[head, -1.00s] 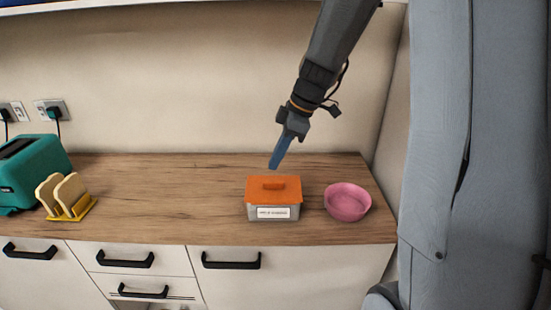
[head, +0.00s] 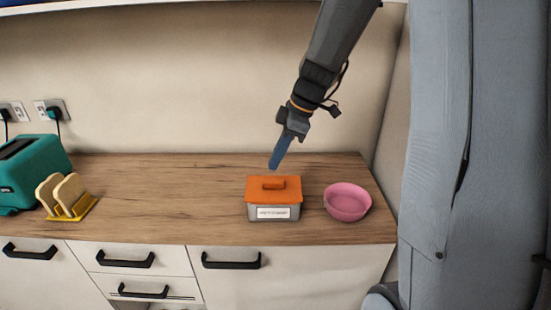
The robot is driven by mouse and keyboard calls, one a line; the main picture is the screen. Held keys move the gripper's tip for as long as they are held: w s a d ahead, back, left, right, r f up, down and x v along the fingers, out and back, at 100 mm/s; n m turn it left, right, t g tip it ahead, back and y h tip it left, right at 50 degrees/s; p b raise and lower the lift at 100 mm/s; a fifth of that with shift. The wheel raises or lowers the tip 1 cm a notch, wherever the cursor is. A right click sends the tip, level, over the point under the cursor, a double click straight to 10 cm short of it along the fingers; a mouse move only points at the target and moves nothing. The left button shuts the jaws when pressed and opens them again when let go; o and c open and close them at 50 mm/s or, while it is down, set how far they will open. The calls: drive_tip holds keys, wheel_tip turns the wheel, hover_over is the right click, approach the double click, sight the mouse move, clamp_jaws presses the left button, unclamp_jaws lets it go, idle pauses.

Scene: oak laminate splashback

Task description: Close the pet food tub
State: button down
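The pet food tub (head: 286,213) stands on the wooden counter, right of the middle. It is a grey box with a white label on its front. Its orange lid (head: 260,193) with a raised handle lies over the top of the tub and looks level. Whether it is fully pressed down I cannot tell. My gripper (head: 273,166) points down above and just behind the lid, apart from it. Its blue fingers are seen edge-on, and nothing shows between them.
A pink bowl (head: 348,203) stands close to the right of the tub. A yellow rack (head: 82,210) with bread slices (head: 70,190) and a teal toaster (head: 30,175) stand at the far left. The counter (head: 165,190) between rack and tub is clear.

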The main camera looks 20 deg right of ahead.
sight(271, 181)
drive_tip(key=shift+f, duration=0.2)
drive_tip(key=shift+f+b, duration=0.35)
drive_tip(key=shift+b, duration=0.1)
drive_tip(key=shift+f+b, duration=1.3)
drive_tip(key=shift+f, duration=0.3)
drive_tip(key=shift+r, duration=0.15)
wheel_tip(271, 181, up, 7)
drive_tip(key=p, duration=0.4)
idle(0.4)
idle(0.3)
